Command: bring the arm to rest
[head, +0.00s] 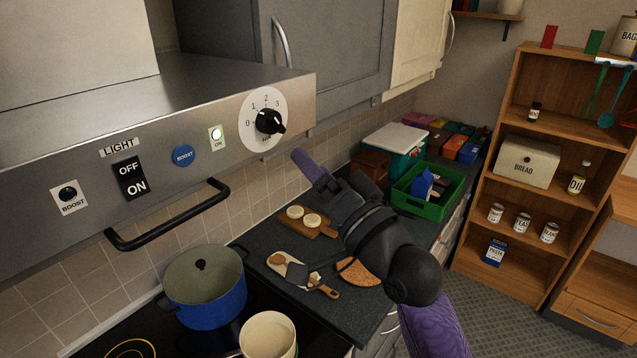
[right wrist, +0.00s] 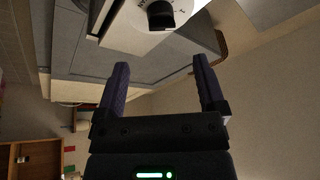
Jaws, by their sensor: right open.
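My right arm reaches in from the lower right of the head view, over the dark counter. My right gripper (head: 308,165) points up and left, with its purple finger tips in the air below the hood's dial. In the right wrist view the gripper (right wrist: 160,66) shows two purple fingers spread wide with nothing between them. It touches nothing that I can see. My left gripper is not in view.
The steel hood has a black dial (head: 268,122), a lit green lamp (head: 217,134) and a bar handle (head: 170,218). Below are a blue pot (head: 205,288), a cream pot (head: 268,338), boards with food (head: 307,222) and a green crate (head: 408,202). A wooden shelf (head: 513,130) stands right, with open floor before it.

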